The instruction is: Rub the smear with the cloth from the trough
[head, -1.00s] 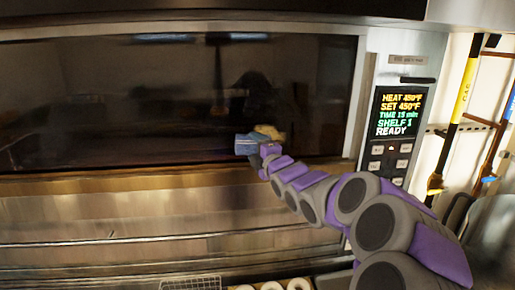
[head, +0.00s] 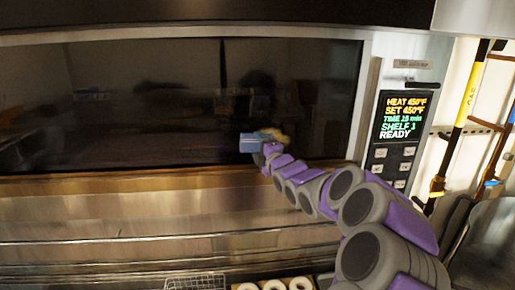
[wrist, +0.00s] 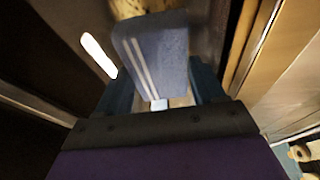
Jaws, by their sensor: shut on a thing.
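A blue cloth (head: 255,143) with pale stripes is held in my gripper (head: 268,149) in front of the dark oven window. In the wrist view the cloth (wrist: 155,50) stands between the two fingers of my gripper (wrist: 160,90), which is shut on it. A tan-yellow patch, apparently the smear (head: 277,135), shows just right of and behind the cloth. It also shows at the top of the wrist view (wrist: 143,8), beyond the cloth's upper edge. The cloth hides part of it. I cannot tell whether the cloth touches the glass. I cannot make out the trough.
The oven window (head: 120,110) is wide and dark. A control panel (head: 402,118) reading READY is to its right. A wire basket (head: 195,281) and several pale rings (head: 272,285) lie at the bottom edge.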

